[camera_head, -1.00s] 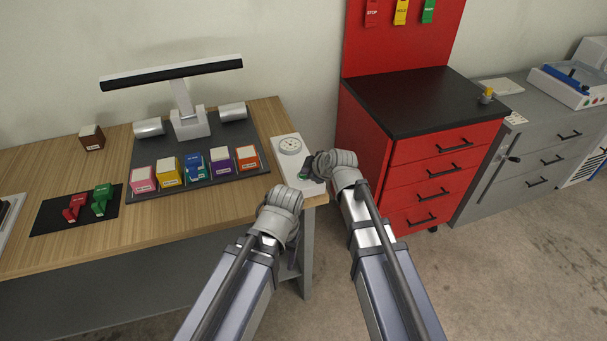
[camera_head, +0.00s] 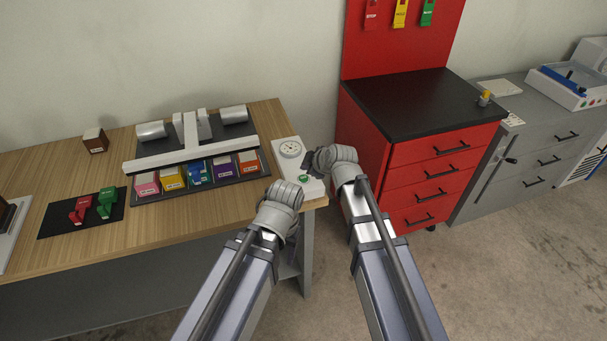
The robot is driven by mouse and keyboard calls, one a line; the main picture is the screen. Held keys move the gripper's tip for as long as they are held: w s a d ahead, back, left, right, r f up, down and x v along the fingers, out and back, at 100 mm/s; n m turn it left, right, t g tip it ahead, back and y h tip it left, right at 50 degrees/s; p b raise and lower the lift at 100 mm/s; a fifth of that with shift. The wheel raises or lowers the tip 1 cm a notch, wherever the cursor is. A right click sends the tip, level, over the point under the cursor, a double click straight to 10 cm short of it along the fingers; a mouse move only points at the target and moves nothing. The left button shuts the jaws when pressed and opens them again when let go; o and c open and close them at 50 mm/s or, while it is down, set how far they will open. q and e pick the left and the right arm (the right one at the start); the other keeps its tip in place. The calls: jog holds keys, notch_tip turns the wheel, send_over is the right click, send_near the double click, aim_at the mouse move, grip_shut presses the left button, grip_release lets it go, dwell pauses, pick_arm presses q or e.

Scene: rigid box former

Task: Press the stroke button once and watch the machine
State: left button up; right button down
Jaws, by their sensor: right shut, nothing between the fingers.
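The box former machine has a dark base plate (camera_head: 228,188) on the wooden bench. Its white press bar (camera_head: 190,155) is down, lying level over a row of several coloured boxes. A white control panel (camera_head: 311,186) at the bench's right end carries a round gauge (camera_head: 290,148) and a green stroke button (camera_head: 303,178). My right gripper (camera_head: 309,163) is shut and empty, just right of and above the button, apart from it. My left arm reaches in at the bench's front right corner; its gripper fingers are hidden behind the wrist.
A red tag and a green tag (camera_head: 107,203) lie on a black mat (camera_head: 55,221) at left. A brown box (camera_head: 95,141) stands behind them. A red drawer cabinet (camera_head: 362,150) stands right of the bench.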

aim_at(306, 180)
notch_tip(306, 180, up, 3)
jog(key=shift+r+p, duration=0.15)
jog(key=shift+p, duration=1.1)
